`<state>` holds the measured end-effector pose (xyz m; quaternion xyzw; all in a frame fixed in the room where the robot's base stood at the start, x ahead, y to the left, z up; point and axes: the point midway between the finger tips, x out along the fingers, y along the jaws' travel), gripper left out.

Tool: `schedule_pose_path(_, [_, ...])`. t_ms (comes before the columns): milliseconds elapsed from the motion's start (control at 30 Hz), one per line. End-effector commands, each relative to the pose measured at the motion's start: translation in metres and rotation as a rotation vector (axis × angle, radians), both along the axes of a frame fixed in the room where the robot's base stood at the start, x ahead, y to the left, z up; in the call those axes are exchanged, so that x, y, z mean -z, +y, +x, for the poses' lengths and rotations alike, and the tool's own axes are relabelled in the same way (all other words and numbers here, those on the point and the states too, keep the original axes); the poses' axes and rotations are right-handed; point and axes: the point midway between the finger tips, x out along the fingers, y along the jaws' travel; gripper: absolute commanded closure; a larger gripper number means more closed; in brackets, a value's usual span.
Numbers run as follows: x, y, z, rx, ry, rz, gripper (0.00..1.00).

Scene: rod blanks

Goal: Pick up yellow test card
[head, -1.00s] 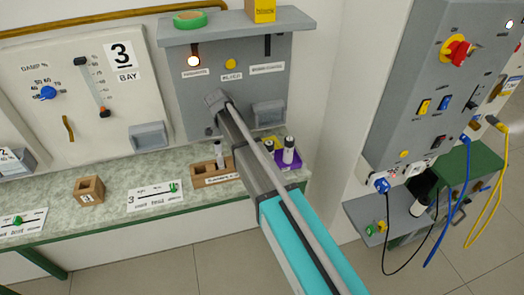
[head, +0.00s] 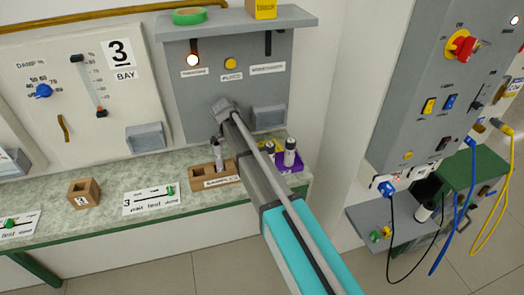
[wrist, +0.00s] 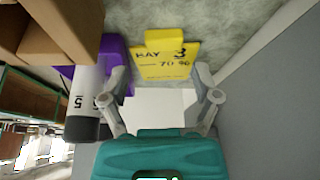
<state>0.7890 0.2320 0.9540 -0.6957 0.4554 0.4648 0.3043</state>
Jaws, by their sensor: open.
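The yellow test card (wrist: 165,62) shows in the wrist view with a narrow tab at its top and the lettering "BAY 3" and "70 %". It stands beside the purple holder (wrist: 118,52), and I cannot tell what its lower edge rests on. My gripper (wrist: 161,84) is open, with one finger on each side of the card's lower part. Nothing is clasped, and I cannot tell whether either finger touches the card. In the head view my arm hides the gripper and most of the card.
A white rod with a dark end and a "5" (wrist: 84,100) stands close to the left finger. A wooden block (wrist: 65,28) is at upper left. A grey wall (wrist: 275,95) rises on the right. In the head view the purple holder (head: 291,166) sits near the bench's right end.

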Motion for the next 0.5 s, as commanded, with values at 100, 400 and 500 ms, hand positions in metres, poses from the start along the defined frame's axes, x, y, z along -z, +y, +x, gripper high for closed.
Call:
schedule_pose_path(100, [0.003, -0.001, 0.001, 0.0, 0.0, 0.0, 0.2])
schedule_pose_path(400, [0.022, -0.006, 0.005, 0.002, -0.001, 0.0, 0.2])
schedule_pose_path(500, [0.03, -0.009, 0.007, 0.002, 0.0, 0.0, 0.2])
